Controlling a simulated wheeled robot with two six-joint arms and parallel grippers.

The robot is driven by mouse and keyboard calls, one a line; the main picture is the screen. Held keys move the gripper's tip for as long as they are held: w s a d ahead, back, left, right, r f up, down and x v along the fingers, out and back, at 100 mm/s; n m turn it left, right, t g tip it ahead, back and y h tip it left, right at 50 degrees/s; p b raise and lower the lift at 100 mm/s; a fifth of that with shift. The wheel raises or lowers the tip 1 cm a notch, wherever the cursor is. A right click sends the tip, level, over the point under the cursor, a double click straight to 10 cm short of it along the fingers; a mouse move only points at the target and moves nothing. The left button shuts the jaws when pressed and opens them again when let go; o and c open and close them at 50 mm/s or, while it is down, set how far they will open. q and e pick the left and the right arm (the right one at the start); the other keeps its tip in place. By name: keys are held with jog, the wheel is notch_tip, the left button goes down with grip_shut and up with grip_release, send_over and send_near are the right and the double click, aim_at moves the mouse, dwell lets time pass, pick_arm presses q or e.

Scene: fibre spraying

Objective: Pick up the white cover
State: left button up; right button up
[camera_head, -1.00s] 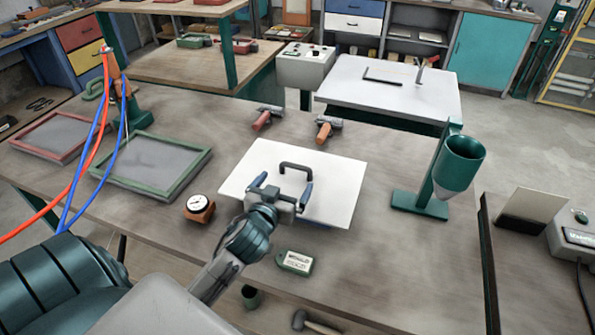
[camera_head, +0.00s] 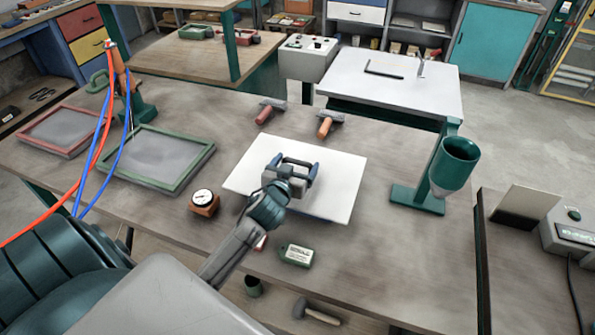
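The white cover (camera_head: 335,193) is a flat pale sheet lying on the workbench, with a dark arched handle (camera_head: 292,160) on top. My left gripper (camera_head: 294,165) is over the cover at this handle, its two blue-grey fingers apart, one near each end of the handle. The gripper body hides part of the handle, and I cannot tell whether the fingers press on it. The cover looks flat on the bench. My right gripper is not in view.
A green-framed screen (camera_head: 152,158) is on the left. A green cup stand (camera_head: 455,160) is on the right.

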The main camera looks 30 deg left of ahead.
pick_arm(q)
jog(key=c, duration=0.6)
jog(key=shift+c, duration=0.2)
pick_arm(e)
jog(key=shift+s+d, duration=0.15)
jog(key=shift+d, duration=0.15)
